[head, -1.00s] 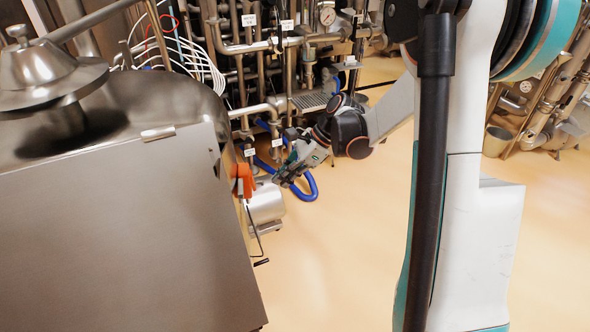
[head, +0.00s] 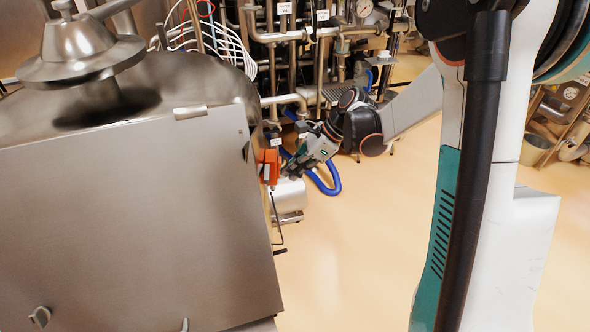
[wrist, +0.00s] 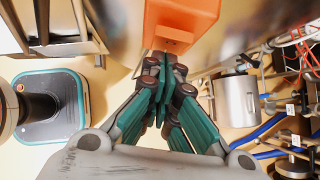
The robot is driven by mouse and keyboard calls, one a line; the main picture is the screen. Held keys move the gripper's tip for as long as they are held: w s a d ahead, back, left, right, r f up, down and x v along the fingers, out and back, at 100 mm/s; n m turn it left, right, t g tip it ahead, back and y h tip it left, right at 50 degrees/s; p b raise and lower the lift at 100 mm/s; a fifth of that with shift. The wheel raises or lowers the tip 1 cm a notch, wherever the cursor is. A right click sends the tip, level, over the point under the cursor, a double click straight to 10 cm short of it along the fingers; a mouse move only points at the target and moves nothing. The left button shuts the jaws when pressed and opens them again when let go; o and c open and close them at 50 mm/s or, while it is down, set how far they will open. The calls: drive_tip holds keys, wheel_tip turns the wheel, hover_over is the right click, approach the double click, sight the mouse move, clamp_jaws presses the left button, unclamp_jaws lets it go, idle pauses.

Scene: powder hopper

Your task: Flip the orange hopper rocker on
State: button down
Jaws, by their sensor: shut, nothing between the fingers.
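The orange hopper rocker housing (head: 268,163) sits on the right side of the steel hopper (head: 150,215) in the head view. In the wrist view the orange part (wrist: 180,24) is at the top centre, right beyond my fingertips. My gripper (head: 289,172) is beside it on the right in the head view. Its fingers are closed together with nothing between them in the wrist view (wrist: 164,62). The fingertips are at or very near the lower edge of the orange part; I cannot tell whether they touch. The rocker's setting is not clear.
A steel cylinder (head: 290,196) and a thin bent rod (head: 277,225) are just below the orange part. A blue hose (head: 325,182) curls on the right. Pipes (head: 290,35) fill the back. The floor (head: 360,240) at right is clear.

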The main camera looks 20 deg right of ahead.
drive_tip(key=shift+r, duration=0.1)
drive_tip(key=shift+r+p, duration=0.55)
drive_tip(key=shift+r, duration=0.2)
drive_tip(key=shift+d, duration=0.1)
drive_tip(key=s+d+r+p, duration=0.2)
drive_tip(key=d+r, duration=0.3)
drive_tip(key=d, duration=0.6)
drive_tip(key=shift+s+d+r, duration=0.2)
drive_tip(key=shift+s+r, duration=0.1)
drive_tip(key=shift+s, duration=0.4)
drive_tip(key=shift+a, duration=0.1)
